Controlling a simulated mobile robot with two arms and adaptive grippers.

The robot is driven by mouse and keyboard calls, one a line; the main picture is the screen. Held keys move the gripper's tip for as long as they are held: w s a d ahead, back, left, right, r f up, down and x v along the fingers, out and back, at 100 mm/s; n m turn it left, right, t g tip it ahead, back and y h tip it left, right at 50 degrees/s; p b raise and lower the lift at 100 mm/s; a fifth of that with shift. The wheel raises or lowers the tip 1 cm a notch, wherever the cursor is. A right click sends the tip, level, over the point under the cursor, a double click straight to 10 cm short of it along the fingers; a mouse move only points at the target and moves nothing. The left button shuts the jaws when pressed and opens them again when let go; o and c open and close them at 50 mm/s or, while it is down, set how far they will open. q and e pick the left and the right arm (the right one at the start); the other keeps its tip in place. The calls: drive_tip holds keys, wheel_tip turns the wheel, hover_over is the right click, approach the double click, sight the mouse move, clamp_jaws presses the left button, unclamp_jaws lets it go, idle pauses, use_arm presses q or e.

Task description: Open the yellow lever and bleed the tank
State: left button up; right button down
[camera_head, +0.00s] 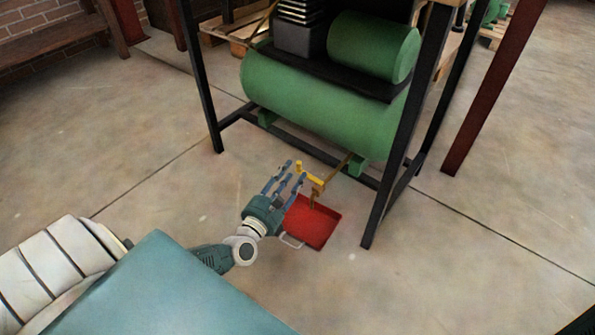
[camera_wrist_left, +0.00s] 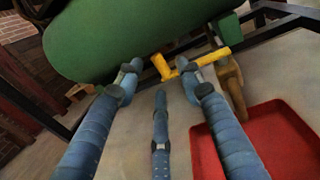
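The yellow lever (camera_head: 318,184) sits on a brass drain valve low under the green tank (camera_head: 300,105). In the left wrist view the lever (camera_wrist_left: 212,60) lies just beyond the fingertips, with the brass valve body (camera_wrist_left: 233,90) to its right and the tank (camera_wrist_left: 110,38) above. My left gripper (camera_head: 287,172) reaches in from the lower left, its fingers extended and spread beside the lever. In the left wrist view the gripper (camera_wrist_left: 163,82) is open, with nothing held; whether a finger touches the lever is unclear. My right gripper is out of view.
A red tray (camera_head: 318,225) with a metal handle lies on the floor below the valve. A dark metal frame (camera_head: 398,150) surrounds the tank, its legs and lower bars close to the valve. A dark red post (camera_head: 490,95) stands at the right. The floor in front is clear.

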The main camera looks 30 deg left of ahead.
sight(297, 169)
use_arm(q)
drive_tip(key=shift+w+a+b, duration=0.15)
drive_tip(key=shift+w+b, duration=0.15)
drive_tip(key=shift+w, duration=0.8)
drive_tip(key=shift+w+a+b, duration=0.1)
drive_tip(key=shift+w+b, duration=0.2)
drive_tip(key=shift+w, duration=0.8)
drive_tip(key=shift+c, duration=0.5)
